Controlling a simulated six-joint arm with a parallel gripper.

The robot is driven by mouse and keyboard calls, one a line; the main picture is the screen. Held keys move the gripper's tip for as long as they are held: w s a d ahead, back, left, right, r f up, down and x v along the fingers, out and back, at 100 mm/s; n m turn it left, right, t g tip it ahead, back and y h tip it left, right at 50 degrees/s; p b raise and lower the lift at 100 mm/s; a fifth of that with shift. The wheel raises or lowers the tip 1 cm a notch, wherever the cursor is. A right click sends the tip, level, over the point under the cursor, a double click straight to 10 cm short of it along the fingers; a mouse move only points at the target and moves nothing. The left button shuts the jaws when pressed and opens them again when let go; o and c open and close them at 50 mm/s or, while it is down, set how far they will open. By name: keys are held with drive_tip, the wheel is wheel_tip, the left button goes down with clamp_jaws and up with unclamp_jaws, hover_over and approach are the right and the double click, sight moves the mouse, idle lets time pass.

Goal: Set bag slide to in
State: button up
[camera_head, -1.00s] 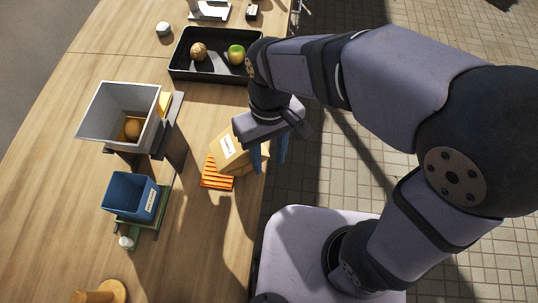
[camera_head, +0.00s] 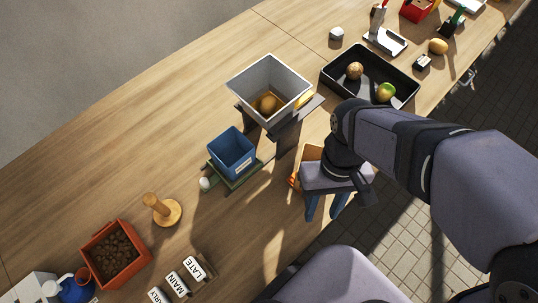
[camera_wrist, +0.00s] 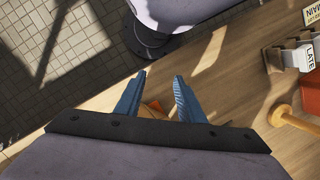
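The tan box-like thing (camera_head: 311,152), perhaps the bag slide, is mostly hidden behind my gripper in the head view. A small orange part (camera_head: 292,180) shows at its left edge. My gripper (camera_head: 324,213) is above the table's near edge, its two blue fingers apart. In the wrist view my gripper (camera_wrist: 159,80) also shows spread fingers with nothing clearly held. A tan and orange patch (camera_wrist: 153,107) shows low between the fingers; I cannot tell whether they touch it. The slide's position cannot be told.
A black tray (camera_head: 338,82) holds a potato and a green apple. A wooden peg (camera_head: 160,209), a red box of brown lumps (camera_head: 108,262) and label blocks (camera_head: 193,267) stand lower left.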

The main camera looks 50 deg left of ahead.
sight(202, 180)
drive_tip(key=s+a+n+p, duration=0.1)
drive_tip(key=s+a+n, duration=0.1)
drive_tip(key=s+a, duration=0.2)
drive_tip(key=s+a+n+t+h+p, duration=0.1)
drive_tip(key=s+a+n+p, duration=0.1)
drive_tip(key=s+a+n, duration=0.1)
drive_tip(key=s+a+n+p, duration=0.2)
drive_tip(key=s+a, duration=0.3)
drive_tip(key=s, duration=0.2)
drive_tip(key=shift+a+r+n+t, duration=0.1)
drive_tip(key=shift+a+n+t, duration=0.2)
drive_tip(key=shift+t, duration=0.1)
drive_tip(key=a, duration=0.1)
drive_tip(key=a+n, duration=0.1)
drive_tip(key=a, duration=0.1)
drive_tip(key=s+a+n, duration=0.1)
drive_tip(key=a, duration=0.1)
drive_tip(key=shift+s+y, duration=0.1)
drive_tip(key=shift+y, duration=0.2)
drive_tip(key=a+r+n, duration=0.1)
drive_tip(key=a, duration=0.1)
drive_tip(key=a+r+n+y, duration=0.1)
drive_tip(key=a, duration=0.2)
drive_tip(key=a+r+n+y, duration=0.1)
drive_tip(key=a, duration=0.1)
drive_tip(key=shift+w+a+r+n+t, duration=0.3)
drive_tip(key=shift+w+a+r, duration=0.05)
drive_tip(key=n, duration=0.3)
drive_tip(key=shift+w, duration=0.1)
